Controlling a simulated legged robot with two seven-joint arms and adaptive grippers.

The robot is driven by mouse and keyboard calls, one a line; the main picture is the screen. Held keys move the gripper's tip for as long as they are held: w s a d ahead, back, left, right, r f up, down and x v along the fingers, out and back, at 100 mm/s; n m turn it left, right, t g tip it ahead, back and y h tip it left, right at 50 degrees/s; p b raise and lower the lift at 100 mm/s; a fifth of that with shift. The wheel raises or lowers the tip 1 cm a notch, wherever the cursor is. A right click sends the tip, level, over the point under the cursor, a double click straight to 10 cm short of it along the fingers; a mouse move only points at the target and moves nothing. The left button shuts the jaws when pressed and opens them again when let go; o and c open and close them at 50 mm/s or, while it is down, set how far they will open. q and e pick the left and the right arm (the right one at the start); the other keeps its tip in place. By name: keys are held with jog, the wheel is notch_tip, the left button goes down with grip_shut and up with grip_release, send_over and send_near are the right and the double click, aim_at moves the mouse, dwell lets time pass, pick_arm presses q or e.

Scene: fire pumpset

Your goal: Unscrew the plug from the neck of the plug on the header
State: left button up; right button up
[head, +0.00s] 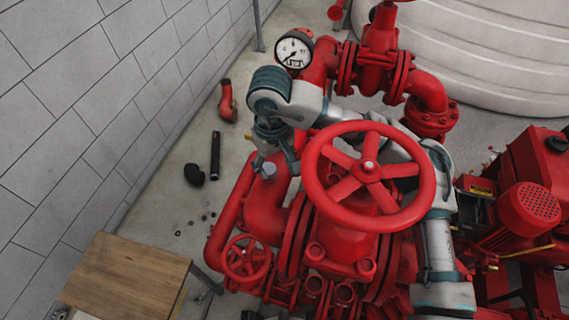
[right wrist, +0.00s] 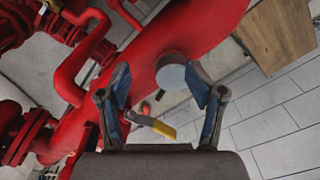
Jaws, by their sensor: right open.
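The plug is a light grey round cap (head: 268,170) at the end of a neck on the red header (head: 264,205). My right gripper (head: 276,164) is open just above the plug, pointing down, with its fingers spread about it. In the right wrist view the plug (right wrist: 172,77) shows its flat face between the tips of the open right gripper (right wrist: 163,82), nearer the right finger. I cannot tell whether either finger touches it. The neck is mostly hidden. My left gripper is not in view.
A large red handwheel (head: 369,168) stands in front of my right arm, and a smaller one (head: 247,258) is below the plug. A pressure gauge (head: 293,52) is above. A wooden table (head: 125,280) is at lower left. Loose black parts (head: 215,155) lie on the floor.

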jog(key=m, duration=0.2)
jog(key=f+m, duration=0.1)
jog(key=m, duration=0.1)
jog(key=shift+s+a+f+p, duration=0.1)
jog(key=shift+a+f+p, duration=0.1)
jog(key=shift+a+p, duration=0.15)
jog(key=m, duration=0.3)
jog(key=shift+r+m, duration=0.1)
jog(key=shift+m, duration=0.3)
jog(key=m, duration=0.3)
jog(key=a+m+p, duration=0.1)
jog(key=m, duration=0.1)
jog(key=shift+w+r+m, duration=0.1)
jog(key=shift+w+m, duration=0.2)
jog(key=shift+w, duration=0.05)
jog(key=m, duration=0.4)
jog(key=shift+a+m, duration=0.1)
jog(key=shift+m, duration=0.2)
jog(key=shift+d, duration=0.25)
